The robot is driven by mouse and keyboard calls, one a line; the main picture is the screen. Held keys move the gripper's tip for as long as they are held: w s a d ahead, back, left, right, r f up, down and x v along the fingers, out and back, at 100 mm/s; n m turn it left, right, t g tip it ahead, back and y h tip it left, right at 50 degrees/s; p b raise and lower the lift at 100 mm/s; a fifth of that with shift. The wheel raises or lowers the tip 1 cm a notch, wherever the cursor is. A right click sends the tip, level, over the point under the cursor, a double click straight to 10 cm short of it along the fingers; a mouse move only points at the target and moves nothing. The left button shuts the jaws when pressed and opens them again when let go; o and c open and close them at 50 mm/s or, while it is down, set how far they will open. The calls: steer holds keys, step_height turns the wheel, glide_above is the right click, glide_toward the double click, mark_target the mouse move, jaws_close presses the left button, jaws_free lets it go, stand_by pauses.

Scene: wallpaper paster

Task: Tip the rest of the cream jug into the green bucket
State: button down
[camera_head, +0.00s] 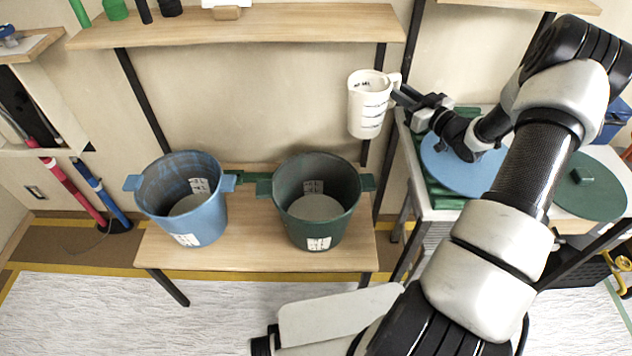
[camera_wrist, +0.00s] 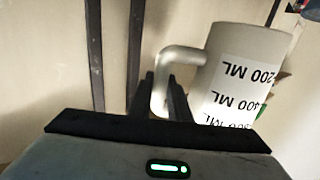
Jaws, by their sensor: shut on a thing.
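The cream jug (camera_head: 367,106) is held in the air by its handle, above and to the right of the green bucket. It looks close to upright. My gripper (camera_head: 396,92) is shut on the jug's handle. In the wrist view the jug (camera_wrist: 250,62) shows printed volume marks, with its handle between the fingers of my gripper (camera_wrist: 168,100). What is inside the jug cannot be seen. The green bucket (camera_head: 288,215) stands on a low wooden bench, with something pale at its bottom.
A blue bucket (camera_head: 216,212) stands left of the green one on the wooden bench (camera_head: 255,256). A shelf (camera_head: 250,28) runs above along the wall. A side table (camera_head: 440,214) with a blue disc (camera_head: 455,172) is at the right. Air above the green bucket is clear.

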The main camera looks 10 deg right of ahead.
mark_target(399, 75)
steer(key=shift+d, duration=0.1)
stand_by(0.5)
steer(key=shift+r+p, duration=1.15)
steer(key=shift+r, duration=0.9)
